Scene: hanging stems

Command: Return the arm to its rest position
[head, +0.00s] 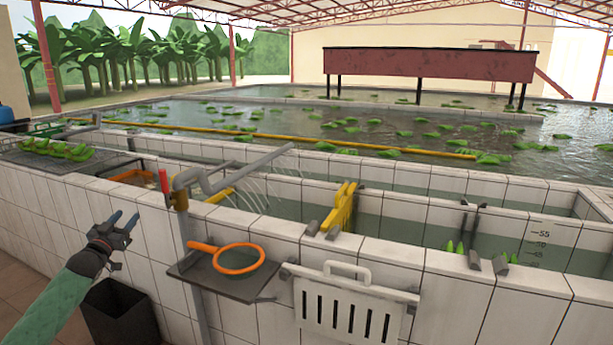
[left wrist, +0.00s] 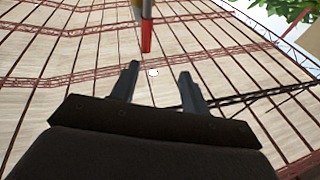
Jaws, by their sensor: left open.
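My left gripper (head: 122,224) is in the lower left of the head view, with its fingers pointing up. It is open and empty, in front of the tiled tank wall and to the left of the grey pipe. In the left wrist view its two fingers (left wrist: 158,88) stand apart with nothing between them, against the roof. My left arm, with a green sleeve, comes in from the lower left corner. My right gripper is not in view.
An orange-rimmed net (head: 239,259) lies on a dark shelf (head: 215,281) on the wall. A red-handled valve (head: 165,183) and grey pipe (head: 240,168) rise nearby. A black bin (head: 118,312) stands below. A white slotted panel (head: 350,305) hangs at front.

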